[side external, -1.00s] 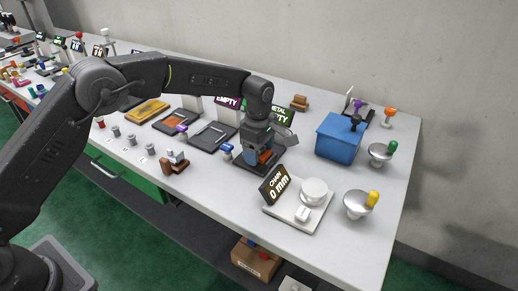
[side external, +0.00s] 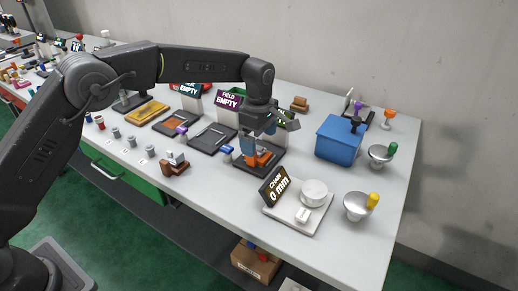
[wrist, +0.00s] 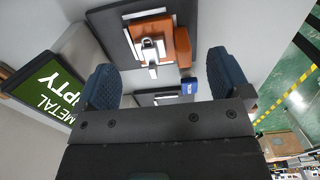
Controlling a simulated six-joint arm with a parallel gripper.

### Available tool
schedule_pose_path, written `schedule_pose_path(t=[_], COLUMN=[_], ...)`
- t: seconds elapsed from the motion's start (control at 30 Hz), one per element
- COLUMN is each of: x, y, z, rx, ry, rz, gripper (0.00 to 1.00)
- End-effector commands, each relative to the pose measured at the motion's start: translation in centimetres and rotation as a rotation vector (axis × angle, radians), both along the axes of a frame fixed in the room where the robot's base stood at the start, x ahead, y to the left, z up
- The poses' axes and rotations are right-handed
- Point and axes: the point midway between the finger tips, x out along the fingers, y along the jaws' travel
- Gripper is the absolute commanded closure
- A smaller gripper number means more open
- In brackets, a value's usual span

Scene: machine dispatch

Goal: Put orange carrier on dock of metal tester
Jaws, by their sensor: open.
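The orange carrier (side external: 264,158) rests on the dark dock (side external: 268,170) of the metal tester, in the middle of the side view. My gripper (side external: 259,138) is just above the carrier. In the wrist view its two blue fingers (wrist: 165,82) are wide apart with nothing between them. The arm hides part of the sign in the side view.
A blue box (side external: 339,138) is to the right, near metal bowls (side external: 357,204). The field tester's dark dock (side external: 213,138) lies to the left. A brown block (side external: 175,167) sits at the front left.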

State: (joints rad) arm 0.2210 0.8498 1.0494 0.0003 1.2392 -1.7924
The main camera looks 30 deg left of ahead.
Motion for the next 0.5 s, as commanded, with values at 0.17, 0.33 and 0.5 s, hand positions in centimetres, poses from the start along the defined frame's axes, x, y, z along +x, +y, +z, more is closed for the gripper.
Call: schedule_pose_path(t=[0.17,0.33,0.5], x=[0.0,0.0,0.0], y=[0.0,0.0,0.0], z=[3.9,6.3,7.4], rx=[-0.001,0.000,0.000], ry=[-0.003,-0.001,0.000], rz=[0.000,0.000,0.000], gripper=[0.05,0.05,0.05])
